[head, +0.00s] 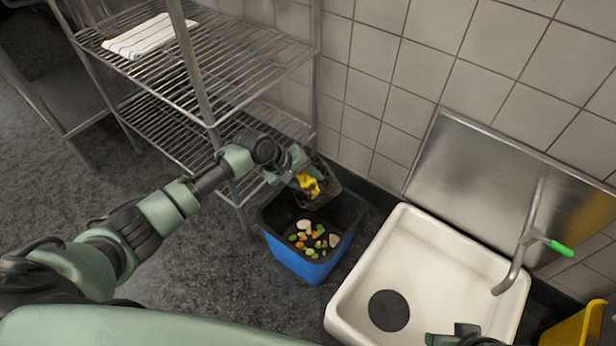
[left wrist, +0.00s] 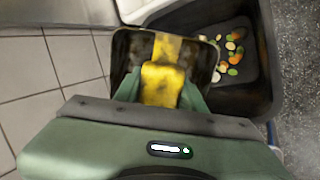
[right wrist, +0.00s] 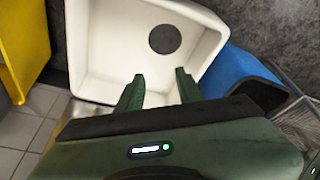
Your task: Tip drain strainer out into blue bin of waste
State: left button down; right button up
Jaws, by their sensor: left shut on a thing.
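The drain strainer (head: 327,188) is a dark, grimy basket with a yellow handle (head: 309,184). My left gripper (head: 298,178) is shut on the handle; in the left wrist view the handle (left wrist: 162,85) sits between the fingers. The strainer (left wrist: 130,48) hangs tilted over the back edge of the blue bin (head: 292,262). Several orange, green and white food scraps (head: 314,238) lie in the bin. I cannot tell whether anything is left inside the strainer. My right gripper (right wrist: 158,90) is open and empty above the sink, its fingers apart.
The white sink (head: 435,262) with a dark round drain (head: 388,310) stands right of the bin. A tap (head: 520,240) with a green lever rises at its back. A wire shelf (head: 240,80) holding a folded cloth (head: 150,35) stands behind my left arm. A yellow container (head: 575,328) is at right.

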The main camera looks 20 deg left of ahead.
pick_arm(q)
jog(key=shift+w+d+r+g+y+p, duration=0.2)
jog(key=shift+r+g+y+p, duration=0.25)
jog(key=shift+p, duration=0.8)
jog(key=shift+w+d+f+g+y+p, duration=0.1)
jog(key=shift+d+g+y+p, duration=0.15)
jog(key=shift+g+y+p, duration=0.7)
jog(key=shift+w+d+y, duration=0.15)
jog(key=shift+y, duration=0.35)
jog(key=shift+f+g+y, duration=0.2)
jog(key=shift+g+y, duration=0.1)
jog(key=shift+g, duration=0.2)
jog(key=shift+r+g+y+b, duration=0.15)
jog(key=shift+g+y+b, duration=0.2)
jog(key=shift+b, duration=0.2)
pick_arm(e)
jog(key=s+x, duration=0.1)
jog(key=x, duration=0.7)
jog(key=shift+f+g, duration=0.3)
jog(key=shift+f, duration=0.1)
jog(key=shift+a, duration=0.1)
